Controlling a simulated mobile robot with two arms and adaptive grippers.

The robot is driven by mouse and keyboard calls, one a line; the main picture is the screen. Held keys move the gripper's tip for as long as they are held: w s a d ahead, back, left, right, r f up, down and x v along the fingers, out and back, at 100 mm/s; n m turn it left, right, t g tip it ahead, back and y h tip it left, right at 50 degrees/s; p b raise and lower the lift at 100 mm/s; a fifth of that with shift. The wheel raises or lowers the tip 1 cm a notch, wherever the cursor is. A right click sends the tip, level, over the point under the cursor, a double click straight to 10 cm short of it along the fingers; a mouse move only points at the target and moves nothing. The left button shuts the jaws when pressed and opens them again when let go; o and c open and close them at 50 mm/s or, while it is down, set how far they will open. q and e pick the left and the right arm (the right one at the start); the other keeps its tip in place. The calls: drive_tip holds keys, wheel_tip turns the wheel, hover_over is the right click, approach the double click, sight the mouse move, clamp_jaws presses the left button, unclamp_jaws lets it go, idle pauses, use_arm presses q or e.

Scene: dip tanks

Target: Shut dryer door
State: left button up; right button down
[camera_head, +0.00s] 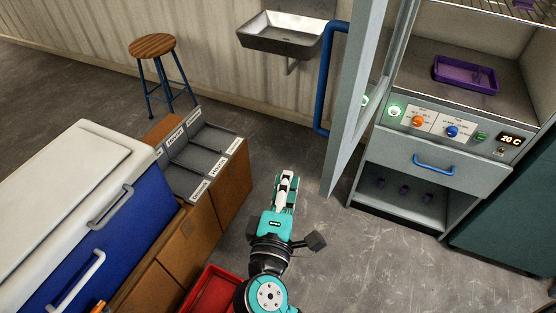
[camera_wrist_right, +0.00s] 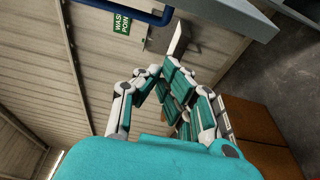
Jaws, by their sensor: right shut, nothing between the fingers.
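The dryer (camera_head: 432,180) is the grey cabinet at the right in the head view. Its door (camera_head: 362,90) stands open, swung out toward me, with a blue bar handle (camera_head: 324,85) on its left side. A purple tray (camera_head: 465,75) sits inside the dryer. My right gripper (camera_head: 286,185) is shut and empty, left of the door's lower corner and apart from it in the picture. In the right wrist view the right gripper (camera_wrist_right: 170,75) is in front, with the blue handle (camera_wrist_right: 130,14) and door edge (camera_wrist_right: 235,15) at the top. My left gripper is not in view.
A metal sink (camera_head: 282,35) hangs on the back wall, and a stool (camera_head: 155,48) stands left of it. A labelled bin unit (camera_head: 205,150) and a blue chest with a white lid (camera_head: 75,180) stand at the left. A red crate (camera_head: 212,290) is low. Floor before the dryer is clear.

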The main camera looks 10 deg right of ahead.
drive_tip(key=w+d+p, duration=0.4)
drive_tip(key=w+d, duration=0.2)
drive_tip(key=shift+d+p, duration=0.25)
drive_tip(key=shift+p, duration=0.05)
drive_tip(key=shift+f, duration=0.1)
